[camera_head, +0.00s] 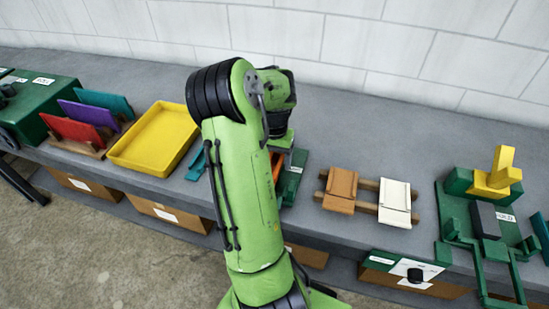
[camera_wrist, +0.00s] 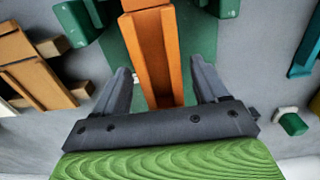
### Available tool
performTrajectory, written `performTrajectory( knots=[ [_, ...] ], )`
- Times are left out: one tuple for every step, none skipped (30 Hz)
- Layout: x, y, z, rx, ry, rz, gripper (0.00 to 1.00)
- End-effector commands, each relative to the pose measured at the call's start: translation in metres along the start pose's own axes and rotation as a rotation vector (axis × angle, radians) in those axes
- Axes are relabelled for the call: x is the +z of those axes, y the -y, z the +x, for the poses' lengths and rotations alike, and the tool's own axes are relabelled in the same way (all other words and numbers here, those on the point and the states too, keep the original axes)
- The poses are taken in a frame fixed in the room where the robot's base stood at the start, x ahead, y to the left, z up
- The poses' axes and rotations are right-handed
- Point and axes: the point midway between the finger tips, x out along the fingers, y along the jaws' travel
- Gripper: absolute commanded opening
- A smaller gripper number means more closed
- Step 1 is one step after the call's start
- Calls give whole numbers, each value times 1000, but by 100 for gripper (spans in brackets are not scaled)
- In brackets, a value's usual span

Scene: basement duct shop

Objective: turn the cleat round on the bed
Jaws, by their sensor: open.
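The cleat (camera_wrist: 153,55) is an orange, channel-shaped strip lying lengthwise on the green bed (camera_wrist: 118,50) in the wrist view. A sliver of the cleat (camera_head: 277,165) shows in the head view beside my arm, with part of the green bed (camera_head: 293,178). My gripper (camera_wrist: 160,76) is open, with one dark finger on each side of the cleat's near part. Gaps show between the fingers and the cleat, and I cannot tell the height between them. My arm hides most of the bed and the gripper in the head view.
Green blocks (camera_wrist: 75,22) flank the bed. To its right in the head view, tan (camera_head: 340,187) and cream (camera_head: 395,200) pieces lie on wooden rails, then a green fixture (camera_head: 460,215) with a yellow part. A yellow tray (camera_head: 155,138) and a teal piece (camera_head: 196,164) are left.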

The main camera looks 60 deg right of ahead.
Motion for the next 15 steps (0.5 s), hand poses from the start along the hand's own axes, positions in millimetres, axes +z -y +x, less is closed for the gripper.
performTrajectory(
  knots=[
    [0, 0, 0, 0, 0, 0, 78],
    [0, 0, 0, 0, 0, 0, 78],
    [0, 0, 0, 0, 0, 0, 78],
    [0, 0, 0, 0, 0, 0, 78],
    [0, 0, 0, 0, 0, 0, 78],
    [0, 0, 0, 0, 0, 0, 78],
    [0, 0, 0, 0, 0, 0, 78],
    [0, 0, 0, 0, 0, 0, 78],
    [0, 0, -2, 0, -1, 0, 78],
    [0, 0, -4, -1, -2, 0, 78],
    [-1, 0, -7, -1, -3, 0, 78],
    [-1, 0, -13, -2, -5, 0, 78],
    [-1, 0, -18, -2, -4, 0, 78],
    [-1, 0, -24, -3, -5, 0, 78],
    [-1, 0, -34, -3, -5, 0, 78]
  ],
)
